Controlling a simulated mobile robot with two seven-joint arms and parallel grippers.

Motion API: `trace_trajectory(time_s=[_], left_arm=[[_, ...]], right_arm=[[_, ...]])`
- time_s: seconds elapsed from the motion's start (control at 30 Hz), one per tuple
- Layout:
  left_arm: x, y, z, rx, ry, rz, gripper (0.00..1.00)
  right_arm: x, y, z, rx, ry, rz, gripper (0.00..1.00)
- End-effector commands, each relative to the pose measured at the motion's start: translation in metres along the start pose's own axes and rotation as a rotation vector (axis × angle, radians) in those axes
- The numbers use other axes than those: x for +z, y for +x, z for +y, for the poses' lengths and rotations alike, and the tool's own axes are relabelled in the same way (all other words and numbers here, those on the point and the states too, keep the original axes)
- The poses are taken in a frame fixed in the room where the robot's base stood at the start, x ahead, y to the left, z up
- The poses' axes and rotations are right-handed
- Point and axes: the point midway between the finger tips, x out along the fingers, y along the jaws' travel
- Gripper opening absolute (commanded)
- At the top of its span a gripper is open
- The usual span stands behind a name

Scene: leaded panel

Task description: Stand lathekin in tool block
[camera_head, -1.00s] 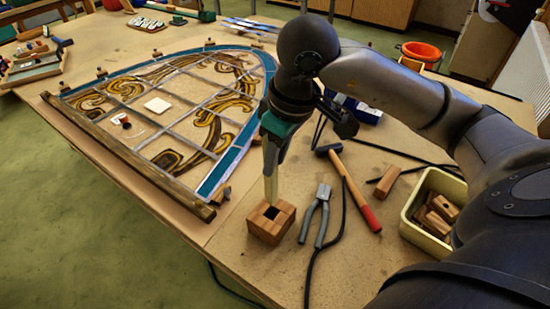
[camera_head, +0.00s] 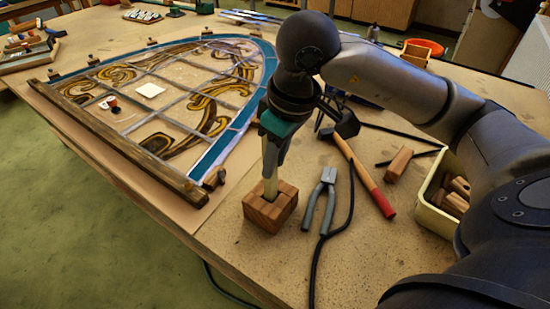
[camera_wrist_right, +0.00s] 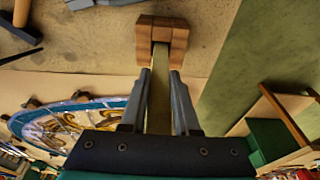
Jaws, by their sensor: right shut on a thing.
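The lathekin is a pale, flat stick (camera_head: 270,186). My right gripper (camera_head: 272,165) is shut on it and holds it nearly upright over the tool block. The wooden tool block (camera_head: 262,214) stands near the front edge of the table. The lathekin's lower end meets the block's square opening and appears to be inside it; how deep it sits is hidden. In the right wrist view the lathekin (camera_wrist_right: 159,95) runs from between the fingers (camera_wrist_right: 160,85) to the block's opening (camera_wrist_right: 174,25). My left gripper is not in view.
Pliers (camera_head: 321,200) and a hammer with a red-ended handle (camera_head: 364,178) lie right of the block, with a black cable between. A loose wooden block (camera_head: 399,164) and a cream bin (camera_head: 436,219) lie farther right. The leaded panel (camera_head: 190,95) lies behind left.

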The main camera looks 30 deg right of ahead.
Motion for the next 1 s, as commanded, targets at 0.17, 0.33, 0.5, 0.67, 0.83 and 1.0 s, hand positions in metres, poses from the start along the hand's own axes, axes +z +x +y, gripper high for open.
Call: trace_trajectory(time_s=[0.17, 0.33, 0.5, 0.67, 0.83, 1.0], left_arm=[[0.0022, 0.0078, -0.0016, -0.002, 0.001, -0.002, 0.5], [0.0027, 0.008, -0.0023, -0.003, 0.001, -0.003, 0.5], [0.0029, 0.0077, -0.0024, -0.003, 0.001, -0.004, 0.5], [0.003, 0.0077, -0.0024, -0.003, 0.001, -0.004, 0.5], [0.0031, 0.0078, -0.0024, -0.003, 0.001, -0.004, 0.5], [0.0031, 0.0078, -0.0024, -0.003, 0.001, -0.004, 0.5]], right_arm=[[0.0014, 0.0069, 0.0001, 0.0, 0.0, 0.0, 0.0], [0.0015, 0.0071, 0.0001, 0.0, 0.0, 0.0, 0.0], [0.0014, 0.0068, 0.0002, 0.0, 0.0, 0.001, 0.3], [0.0014, 0.0068, 0.0002, 0.0, 0.0, 0.001, 0.48], [0.0014, 0.0069, 0.0001, 0.0, 0.0, 0.0, 0.64], [0.0016, 0.0071, 0.0, 0.0, 0.0, -0.001, 0.64]])
